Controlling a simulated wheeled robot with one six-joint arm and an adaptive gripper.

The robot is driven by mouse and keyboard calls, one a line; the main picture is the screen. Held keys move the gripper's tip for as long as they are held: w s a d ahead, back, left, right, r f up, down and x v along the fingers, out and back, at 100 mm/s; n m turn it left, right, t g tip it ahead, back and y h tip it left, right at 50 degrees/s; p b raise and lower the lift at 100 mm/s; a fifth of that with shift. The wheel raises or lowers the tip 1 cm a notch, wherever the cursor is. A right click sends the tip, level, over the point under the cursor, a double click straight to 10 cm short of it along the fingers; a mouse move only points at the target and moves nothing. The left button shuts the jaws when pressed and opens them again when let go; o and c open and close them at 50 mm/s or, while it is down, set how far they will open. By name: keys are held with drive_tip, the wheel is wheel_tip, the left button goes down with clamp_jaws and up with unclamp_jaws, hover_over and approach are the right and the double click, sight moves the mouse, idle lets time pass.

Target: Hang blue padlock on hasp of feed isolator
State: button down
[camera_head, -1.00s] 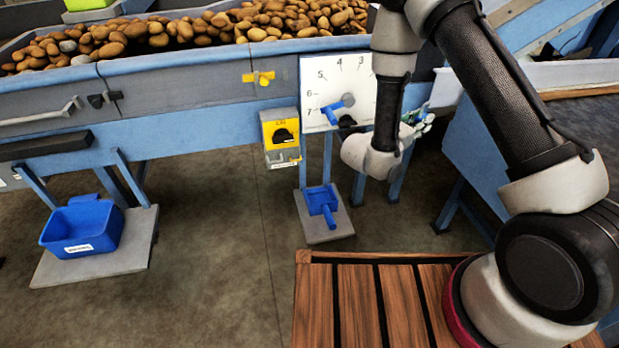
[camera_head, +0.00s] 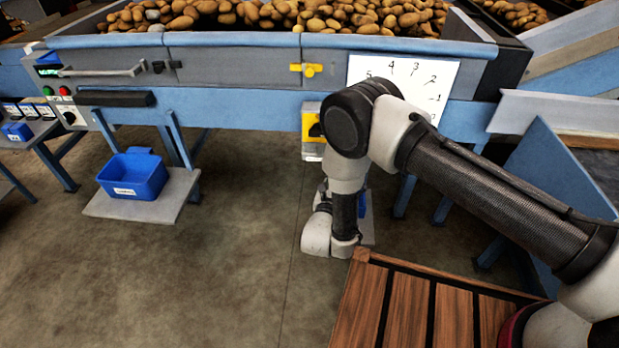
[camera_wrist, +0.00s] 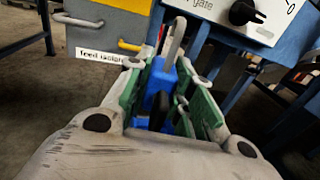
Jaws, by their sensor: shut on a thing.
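My gripper (camera_wrist: 167,74) is shut on the blue padlock (camera_wrist: 160,82), seen in the wrist view. The padlock's blue body is between the green finger pads, and its grey shackle (camera_wrist: 176,38) sticks out beyond the fingertips. The feed isolator (camera_wrist: 112,22) is ahead and to the left, with its name on a white label (camera_wrist: 100,57). A yellow bar and a grey bar show on it; I cannot tell which is the hasp. The shackle looks apart from both.
A white panel with a black knob (camera_wrist: 243,12) is right of the isolator in the wrist view. The numbered white board (camera_head: 447,82) is partly covered by my arm. A blue bin (camera_head: 134,176) stands on a low shelf to the left. Open floor lies in front.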

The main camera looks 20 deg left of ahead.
drive_tip(key=s+a+f+n+y, duration=0.1)
drive_tip(key=s+a+n+y, duration=0.15)
drive_tip(key=a, duration=0.55)
drive_tip(key=shift+g+y, duration=0.3)
drive_tip(key=shift+y, duration=0.35)
drive_tip(key=shift+a+f+x, duration=0.1)
drive_tip(key=shift+f+x, duration=0.1)
drive_tip(key=shift+x, duration=1.05)
drive_tip(key=shift+a+f+x, duration=0.1)
drive_tip(key=shift+f+x, duration=0.1)
drive_tip(key=shift+x, duration=1.05)
drive_tip(key=shift+a+f+x, duration=0.1)
drive_tip(key=shift+f+x, duration=0.15)
drive_tip(key=shift+x, duration=1.05)
drive_tip(key=shift+s, duration=0.1)
drive_tip(key=c, duration=1.2)
unclamp_jaws()
drive_tip(key=shift+o, duration=0.2)
